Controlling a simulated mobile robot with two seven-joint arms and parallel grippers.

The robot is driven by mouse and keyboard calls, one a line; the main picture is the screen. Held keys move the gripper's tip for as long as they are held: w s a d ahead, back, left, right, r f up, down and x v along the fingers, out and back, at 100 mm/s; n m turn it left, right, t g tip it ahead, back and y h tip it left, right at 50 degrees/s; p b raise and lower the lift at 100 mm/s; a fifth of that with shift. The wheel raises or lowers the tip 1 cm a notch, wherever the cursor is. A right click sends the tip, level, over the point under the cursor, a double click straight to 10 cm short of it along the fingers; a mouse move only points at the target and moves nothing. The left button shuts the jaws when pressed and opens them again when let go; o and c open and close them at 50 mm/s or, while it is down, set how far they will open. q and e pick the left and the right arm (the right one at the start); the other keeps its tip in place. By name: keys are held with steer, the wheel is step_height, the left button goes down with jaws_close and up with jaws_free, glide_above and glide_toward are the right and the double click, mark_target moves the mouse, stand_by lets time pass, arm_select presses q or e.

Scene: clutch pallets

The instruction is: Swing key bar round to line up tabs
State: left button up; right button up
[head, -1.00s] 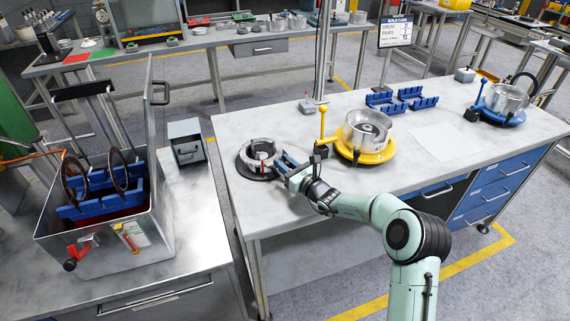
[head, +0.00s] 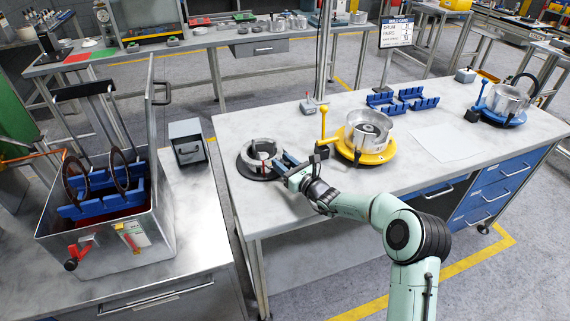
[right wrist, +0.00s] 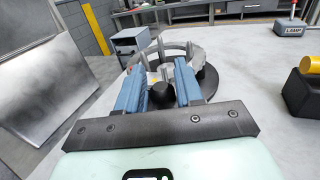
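A grey metal ring (head: 262,151) with upright tabs sits on a round black base (head: 243,165) at the near left of the bench. It also shows beyond the fingertips in the right wrist view (right wrist: 178,62). My right gripper (head: 284,168) reaches in from the right at the ring's side. In the right wrist view, a round black knob (right wrist: 161,96), apparently the key bar's end, fills the gap between its blue fingers (right wrist: 160,85). The fingers look closed on it. The rest of the key bar is mostly hidden by the gripper. My left gripper is out of view.
A yellow fixture (head: 376,156) with a metal drum stands right of the ring, its yellow-knobbed lever (head: 323,124) near my arm. Blue blocks (head: 402,101) and a blue fixture (head: 507,119) lie farther along. An open metal crate (head: 155,225) stands left.

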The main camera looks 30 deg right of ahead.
steer(key=shift+s+d+f, duration=0.1)
steer(key=shift+s+d, duration=0.1)
steer(key=shift+s, duration=0.35)
steer(key=s, duration=0.4)
steer(key=s+d+b, duration=0.1)
steer(key=s, duration=0.3)
steer(key=s+b, duration=0.1)
steer(key=s, duration=0.3)
steer(key=shift+d, duration=0.4)
